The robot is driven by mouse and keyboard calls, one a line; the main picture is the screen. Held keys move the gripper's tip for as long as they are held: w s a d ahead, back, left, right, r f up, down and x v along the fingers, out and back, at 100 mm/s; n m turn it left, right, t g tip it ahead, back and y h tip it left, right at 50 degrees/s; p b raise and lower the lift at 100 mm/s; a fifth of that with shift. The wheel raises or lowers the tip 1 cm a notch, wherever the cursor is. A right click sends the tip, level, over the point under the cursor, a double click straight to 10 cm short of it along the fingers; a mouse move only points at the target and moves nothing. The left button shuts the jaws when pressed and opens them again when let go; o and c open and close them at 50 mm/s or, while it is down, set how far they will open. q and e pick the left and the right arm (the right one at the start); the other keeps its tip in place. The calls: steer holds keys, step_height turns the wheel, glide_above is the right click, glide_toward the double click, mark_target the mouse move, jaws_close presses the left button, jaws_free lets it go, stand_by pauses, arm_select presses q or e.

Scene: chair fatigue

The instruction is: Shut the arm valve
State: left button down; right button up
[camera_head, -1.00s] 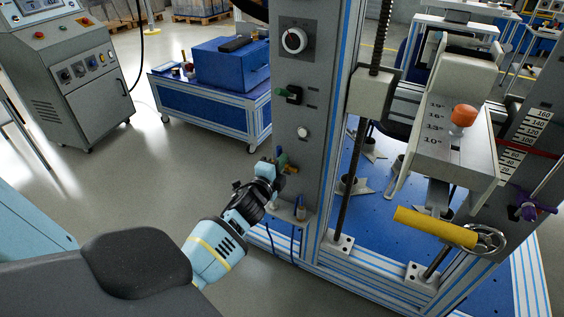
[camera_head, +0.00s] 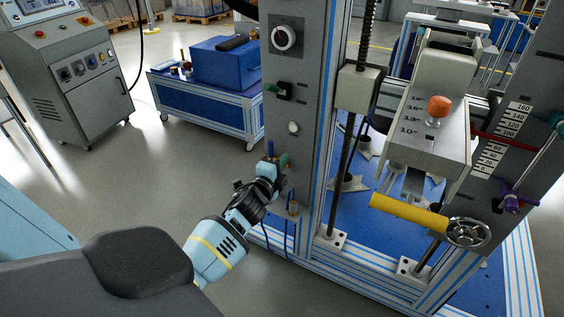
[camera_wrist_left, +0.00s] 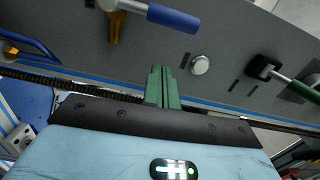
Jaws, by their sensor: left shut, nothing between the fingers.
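A valve with a blue lever (camera_head: 270,149) is on the grey column's panel. In the left wrist view the blue lever (camera_wrist_left: 172,17) extends from a metal body with a brass fitting below. A second valve, with a green lever (camera_head: 270,87) and black body, is higher on the panel; it also shows in the left wrist view (camera_wrist_left: 265,68). No readable label tells which is the arm valve. My left gripper (camera_head: 283,162) is shut and empty, its green fingers (camera_wrist_left: 162,85) together beside the blue-lever valve, apart from the lever in the wrist view.
A white button (camera_head: 293,128) and a round knob (camera_head: 287,38) are on the panel. A lower fitting (camera_head: 292,207) has blue hoses. Open floor lies left of the column.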

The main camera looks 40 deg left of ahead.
arm_select(q)
steer(key=v, duration=1)
steer(key=shift+p, duration=0.45)
arm_select(e)
steer(key=shift+s+r, duration=0.15)
steer(key=shift+r, duration=0.1)
arm_select(q)
steer(key=shift+d, duration=0.1)
